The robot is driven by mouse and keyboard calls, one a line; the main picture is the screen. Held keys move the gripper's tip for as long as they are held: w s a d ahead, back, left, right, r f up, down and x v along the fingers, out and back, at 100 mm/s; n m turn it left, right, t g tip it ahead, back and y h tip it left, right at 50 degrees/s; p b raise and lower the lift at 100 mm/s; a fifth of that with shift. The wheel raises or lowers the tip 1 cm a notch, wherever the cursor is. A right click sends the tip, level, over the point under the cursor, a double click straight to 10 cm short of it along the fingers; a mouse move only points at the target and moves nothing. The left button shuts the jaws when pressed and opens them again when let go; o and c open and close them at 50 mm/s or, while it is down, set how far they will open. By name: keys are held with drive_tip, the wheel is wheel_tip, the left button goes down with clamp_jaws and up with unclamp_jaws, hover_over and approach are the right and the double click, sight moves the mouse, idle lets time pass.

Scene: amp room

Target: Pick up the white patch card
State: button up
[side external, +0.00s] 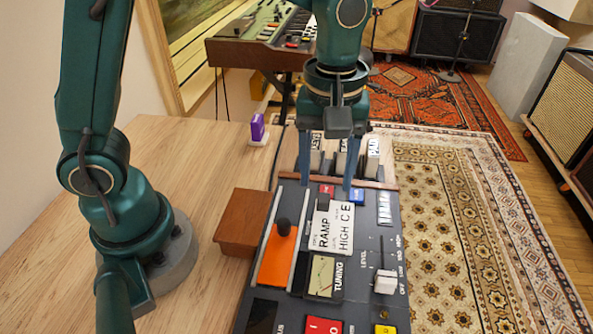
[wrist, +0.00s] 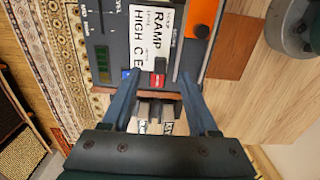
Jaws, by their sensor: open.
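The white patch card (side external: 333,228), printed RAMP and HIGH C E, lies on the dark control panel (side external: 360,262). It also shows at the top of the wrist view (wrist: 148,32). My gripper (side external: 326,182) is open and empty, pointing down over the far end of the panel, just beyond the card. In the wrist view my gripper's fingertips (wrist: 158,76) are spread on either side of a red button and a dark cap, with the card ahead of them. The fingers do not appear to touch the card.
An orange plate with a black knob (side external: 278,250) and a tuning meter (side external: 322,275) sit beside the card. A white slider (side external: 385,282) stands to the right. Labelled switches (side external: 342,160) line the far edge. A wooden block (side external: 242,222) and purple object (side external: 258,128) are left.

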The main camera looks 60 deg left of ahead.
sight(323, 199)
drive_tip(key=shift+f, duration=2.25)
clamp_jaws()
